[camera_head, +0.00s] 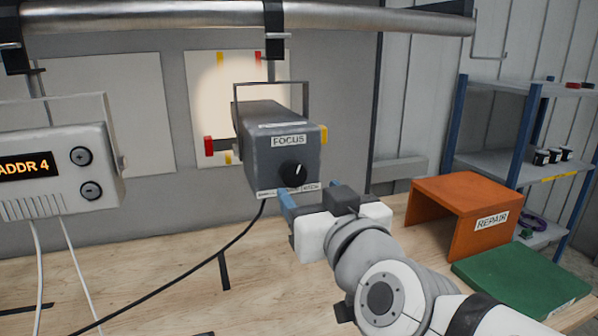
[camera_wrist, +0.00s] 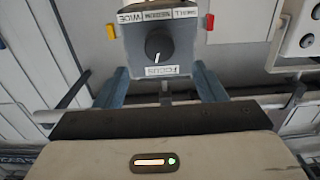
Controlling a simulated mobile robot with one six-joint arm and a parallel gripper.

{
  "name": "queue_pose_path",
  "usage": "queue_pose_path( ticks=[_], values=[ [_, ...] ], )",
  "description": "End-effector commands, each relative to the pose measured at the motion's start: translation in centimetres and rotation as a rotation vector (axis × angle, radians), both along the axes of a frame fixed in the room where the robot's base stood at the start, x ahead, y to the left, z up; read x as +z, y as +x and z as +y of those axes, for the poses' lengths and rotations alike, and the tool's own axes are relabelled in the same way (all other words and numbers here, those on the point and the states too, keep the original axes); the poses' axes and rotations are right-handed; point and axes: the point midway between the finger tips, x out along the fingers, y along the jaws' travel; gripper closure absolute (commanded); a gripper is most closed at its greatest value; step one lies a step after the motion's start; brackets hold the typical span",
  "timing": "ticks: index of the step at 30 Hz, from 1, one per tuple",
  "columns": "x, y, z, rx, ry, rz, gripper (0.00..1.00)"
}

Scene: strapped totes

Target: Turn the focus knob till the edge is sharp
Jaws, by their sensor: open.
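A dark grey spotlight (camera_head: 265,150) hangs in a bracket from the overhead pipe. Its end face carries a FOCUS label and a round black focus knob (camera_head: 294,174) with a pale pointer mark. In the wrist view the picture is upside down, and the knob (camera_wrist: 158,46) lies just beyond my fingertips, roughly midway between them. My gripper (camera_head: 290,205) is open and empty, below and in front of the knob, apart from it; its blue fingers also show in the wrist view (camera_wrist: 162,78). A warm light patch (camera_head: 215,95) with a soft, blurred edge falls on the white panel (camera_head: 190,70) behind.
A grey ADDR 4 fixture (camera_head: 55,180) hangs at left. A black cable (camera_head: 190,272) runs from the spotlight across the wooden bench (camera_head: 160,300). An orange REPAIR stand (camera_head: 460,190) and a green board (camera_head: 520,280) are at right, before a blue-posted shelf (camera_head: 530,120).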

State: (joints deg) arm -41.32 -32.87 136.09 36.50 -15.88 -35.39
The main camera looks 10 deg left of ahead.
Motion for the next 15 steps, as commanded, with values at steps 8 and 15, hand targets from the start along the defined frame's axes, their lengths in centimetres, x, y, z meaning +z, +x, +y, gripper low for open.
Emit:
queue_pose_path(
  ticks=[8,15],
  values=[
    [-0.1,2.7,1.7,-0.004,0.002,-0.005,0.36],
    [0.1,5.5,3.3,-0.004,0.003,-0.005,0.36]
  ],
)
